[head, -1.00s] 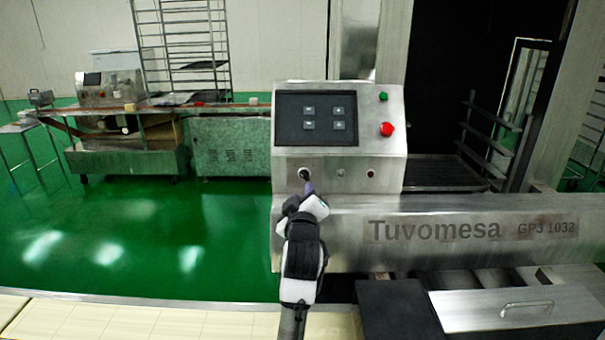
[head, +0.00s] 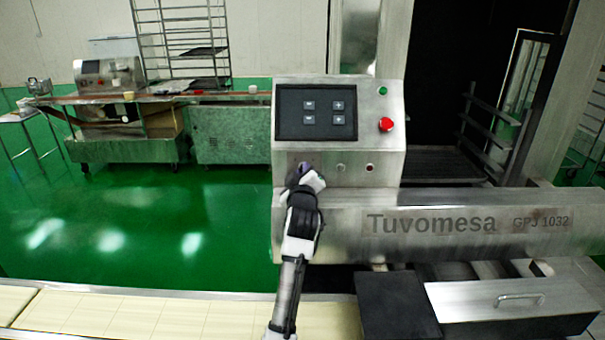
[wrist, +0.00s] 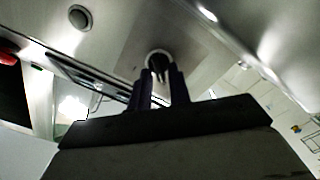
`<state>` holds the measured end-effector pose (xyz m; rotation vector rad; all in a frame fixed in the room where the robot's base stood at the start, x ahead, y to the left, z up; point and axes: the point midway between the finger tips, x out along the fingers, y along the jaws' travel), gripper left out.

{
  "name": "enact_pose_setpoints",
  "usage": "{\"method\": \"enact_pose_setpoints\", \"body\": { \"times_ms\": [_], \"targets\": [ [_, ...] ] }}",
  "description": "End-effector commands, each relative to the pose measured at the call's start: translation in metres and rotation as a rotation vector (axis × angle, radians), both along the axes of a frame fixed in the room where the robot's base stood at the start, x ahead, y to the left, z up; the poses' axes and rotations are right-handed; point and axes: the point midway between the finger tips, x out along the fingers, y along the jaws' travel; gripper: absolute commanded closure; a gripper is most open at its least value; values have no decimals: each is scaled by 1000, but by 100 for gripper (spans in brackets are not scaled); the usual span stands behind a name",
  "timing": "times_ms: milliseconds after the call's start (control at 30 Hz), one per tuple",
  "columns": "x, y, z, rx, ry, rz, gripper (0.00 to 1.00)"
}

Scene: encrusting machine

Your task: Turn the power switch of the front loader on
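The front loader (head: 338,225) is the steel machine marked Tuvomesa, with a slanted control panel (head: 365,150). Its power switch (wrist: 158,61), a round dark knob with a grip bar, shows in the wrist view just beyond my fingertips. My gripper (wrist: 160,75) has its two dark fingers apart, one on each side of the switch's bar, with a gap visible between them. I cannot tell whether a finger touches it. In the head view my gripper (head: 304,172) is at the panel's lower left and hides the switch.
The panel has a dark screen (head: 316,113), a red emergency button (head: 386,125), a green button (head: 382,91) and small fittings (head: 340,168) right of my gripper. A steel lid with a handle (head: 520,298) lies at lower right. Green floor (head: 130,225) is open at left.

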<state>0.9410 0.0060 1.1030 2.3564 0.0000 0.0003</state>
Motion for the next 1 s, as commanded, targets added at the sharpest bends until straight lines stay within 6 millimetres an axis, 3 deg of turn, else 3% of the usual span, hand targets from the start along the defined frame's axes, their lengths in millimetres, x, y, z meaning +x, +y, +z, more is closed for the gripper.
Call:
{"method": "enact_pose_setpoints", "body": {
  "times_ms": [33,133,567,1000],
  "targets": [
    [0,0,0,0,0,0,87],
    [0,0,0,0,0,0,100],
    [0,0,0,46,0,0,100],
    [0,-2,-1,374,1,-1,100]
  ]
}}
